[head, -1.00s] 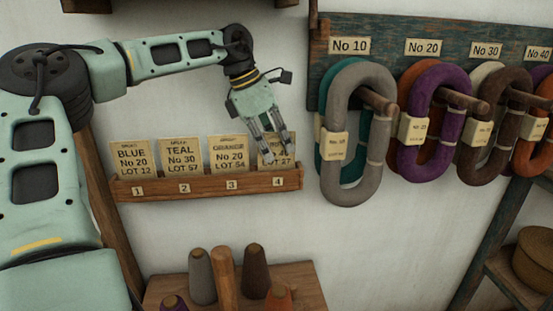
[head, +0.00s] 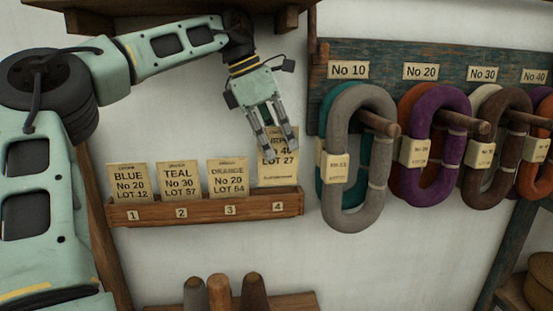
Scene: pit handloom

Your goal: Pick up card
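A wooden card rack (head: 205,210) on the wall has slots numbered 1 to 4. The BLUE No 20 card (head: 129,183), TEAL No 30 card (head: 179,182) and ORANGE No 20 card (head: 228,178) sit in slots 1 to 3. My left gripper (head: 280,146) points down over slot 4, shut on the LOT 27 card (head: 278,172). That card is upright and stands higher than the others, with its lower edge near the rack's rim. The fingers cover its top lines, so its colour name is hidden. My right gripper is not in view.
Yarn hanks, such as a grey one (head: 342,205) and a purple one (head: 436,120), hang on pegs of a board (head: 400,50) right of the rack. Bobbins (head: 219,293) stand below. A shelf (head: 150,10) is above. Bare wall lies between rack and bobbins.

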